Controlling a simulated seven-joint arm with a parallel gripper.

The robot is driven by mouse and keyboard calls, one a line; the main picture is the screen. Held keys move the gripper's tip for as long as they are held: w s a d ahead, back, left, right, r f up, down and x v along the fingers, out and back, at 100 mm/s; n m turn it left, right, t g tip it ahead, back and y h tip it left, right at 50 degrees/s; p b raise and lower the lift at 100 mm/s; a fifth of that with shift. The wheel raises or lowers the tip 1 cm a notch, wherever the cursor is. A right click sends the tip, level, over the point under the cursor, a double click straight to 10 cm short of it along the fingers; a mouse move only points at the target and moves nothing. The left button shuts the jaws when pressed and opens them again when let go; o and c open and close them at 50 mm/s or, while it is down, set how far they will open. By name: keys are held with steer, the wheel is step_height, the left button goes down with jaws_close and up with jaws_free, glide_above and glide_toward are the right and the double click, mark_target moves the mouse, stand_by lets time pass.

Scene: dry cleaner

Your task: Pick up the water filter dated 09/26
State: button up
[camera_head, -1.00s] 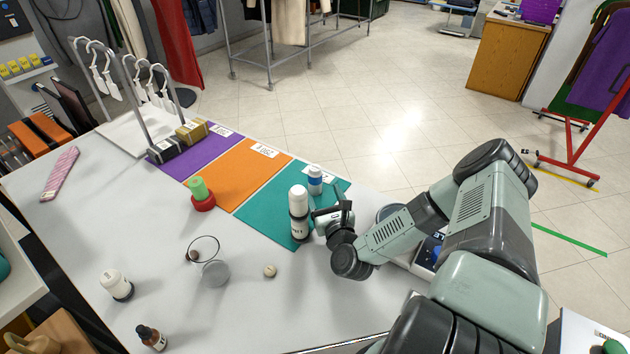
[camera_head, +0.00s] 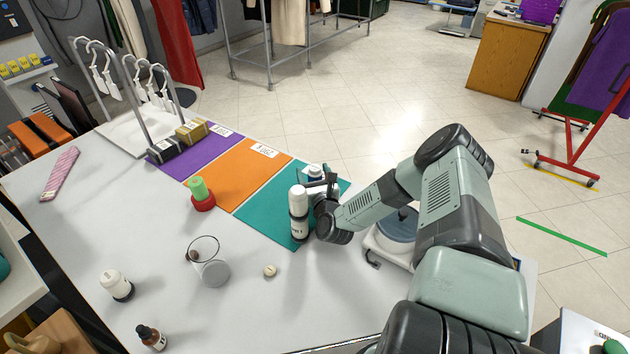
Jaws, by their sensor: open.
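A white cylinder with a dark lower band and a label (camera_head: 299,212) stands upright on the teal mat (camera_head: 262,215). A similar white cylinder with a dark base (camera_head: 116,286) stands at the table's front left. Either could be a water filter; I cannot read a date on them. A white bottle with a blue band (camera_head: 314,172) stands at the teal mat's back edge, partly hidden by my gripper. My gripper (camera_head: 328,186) is open, just right of the cylinder on the mat and in front of the blue-banded bottle. I cannot tell whether it touches either, or what is between its fingers.
A scale-like device with a round plate (camera_head: 396,226) is beside my arm. A clear glass (camera_head: 210,262), a small round beige object (camera_head: 270,271), a dropper bottle (camera_head: 151,338) and a green-and-red object (camera_head: 201,194) stand on the table. Boxes (camera_head: 191,132) sit on the purple mat.

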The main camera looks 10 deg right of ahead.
steer(key=shift+c, duration=0.5)
steer(key=c, duration=1)
steer(key=shift+r, duration=0.1)
